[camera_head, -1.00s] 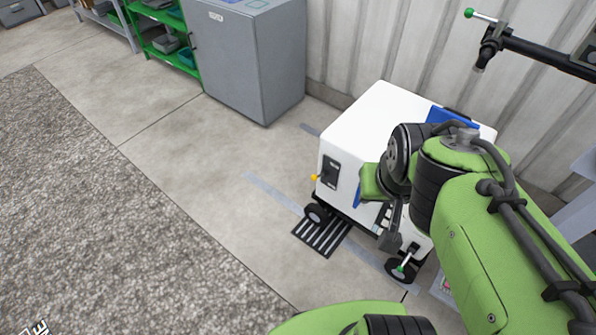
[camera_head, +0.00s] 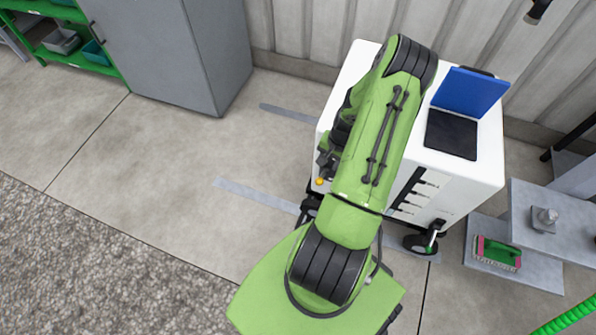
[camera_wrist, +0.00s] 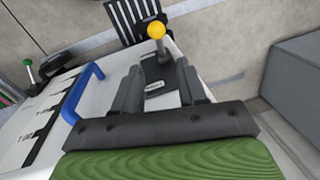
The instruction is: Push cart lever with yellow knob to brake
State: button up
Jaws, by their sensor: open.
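The cart (camera_head: 490,150) is a white box on black wheels against the wall. Its lever with the yellow knob (camera_wrist: 156,30) is on the cart's side, on a dark labelled plate (camera_wrist: 158,85). In the head view the yellow knob (camera_head: 320,181) shows just left of my green arm, which covers much of the cart. In the wrist view my gripper (camera_wrist: 157,85) is open, its two dark fingers on either side of the plate, with the knob beyond the fingertips. I cannot tell whether a finger touches the lever. The gripper is mostly hidden in the head view.
A blue handle (camera_wrist: 82,95) is on the cart beside the fingers. A blue laptop-like lid (camera_head: 468,95) stands on the cart's top. A grey cabinet (camera_head: 165,50) stands at left; low grey platforms (camera_head: 555,220) are at right. Floor left of the cart is clear.

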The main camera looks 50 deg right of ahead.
aim_at(320, 181)
jog(key=f+b, duration=0.1)
jog(key=f, duration=0.4)
jog(key=w+f+b, duration=0.1)
jog(key=f+b, duration=0.1)
jog(key=f, duration=0.3)
jog(key=w+f+b, duration=0.1)
jog(key=f+b, duration=0.1)
jog(key=f, duration=0.3)
jog(key=shift+a+f, duration=0.2)
jog(key=shift+a, duration=0.15)
grip_shut()
